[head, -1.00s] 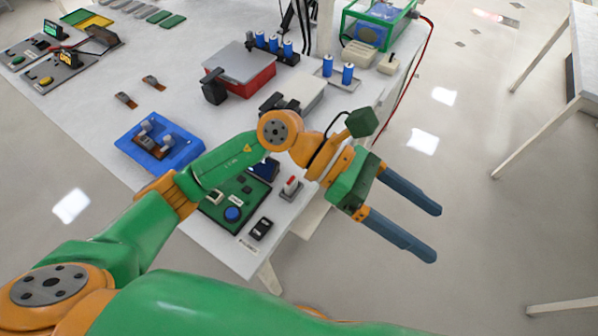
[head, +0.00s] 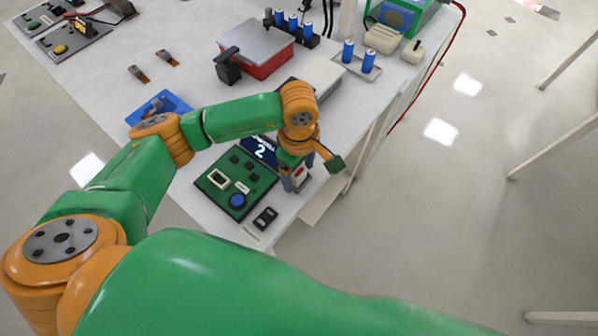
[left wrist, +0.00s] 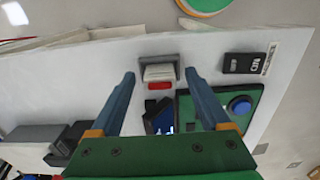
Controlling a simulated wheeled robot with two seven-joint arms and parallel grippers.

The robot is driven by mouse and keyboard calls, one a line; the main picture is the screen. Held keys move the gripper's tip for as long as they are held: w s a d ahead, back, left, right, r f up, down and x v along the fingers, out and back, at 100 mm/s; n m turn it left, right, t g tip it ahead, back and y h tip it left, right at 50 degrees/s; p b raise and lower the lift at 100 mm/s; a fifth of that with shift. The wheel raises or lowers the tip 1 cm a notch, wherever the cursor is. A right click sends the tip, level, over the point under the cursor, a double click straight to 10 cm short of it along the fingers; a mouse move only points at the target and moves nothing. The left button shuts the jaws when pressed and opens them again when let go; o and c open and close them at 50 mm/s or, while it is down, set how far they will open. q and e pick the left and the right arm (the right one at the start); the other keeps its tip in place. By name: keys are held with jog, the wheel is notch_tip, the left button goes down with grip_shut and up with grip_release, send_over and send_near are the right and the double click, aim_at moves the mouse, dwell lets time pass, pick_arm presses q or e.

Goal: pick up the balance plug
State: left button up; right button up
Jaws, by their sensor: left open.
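A small white plug with a red part, which I take for the balance plug, stands in a grey holder near the table edge; it shows in the left wrist view (left wrist: 158,73) and partly in the head view (head: 300,174). My left gripper (head: 297,179) is open and points down at it. In the left wrist view its two blue fingers (left wrist: 160,76) lie on either side of the plug, with gaps showing. Whether the tips reach down to its height I cannot tell. My right gripper is not in view.
A green board (head: 221,178) with a blue button and a lit screen reading 2 (head: 262,149) lies beside the plug. A small black device (head: 265,217) lies near the table corner. A red box (head: 266,65) and blue cylinders (head: 348,52) stand farther back.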

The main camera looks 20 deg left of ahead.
pick_arm(q)
grip_shut()
jog(key=shift+r, duration=0.1)
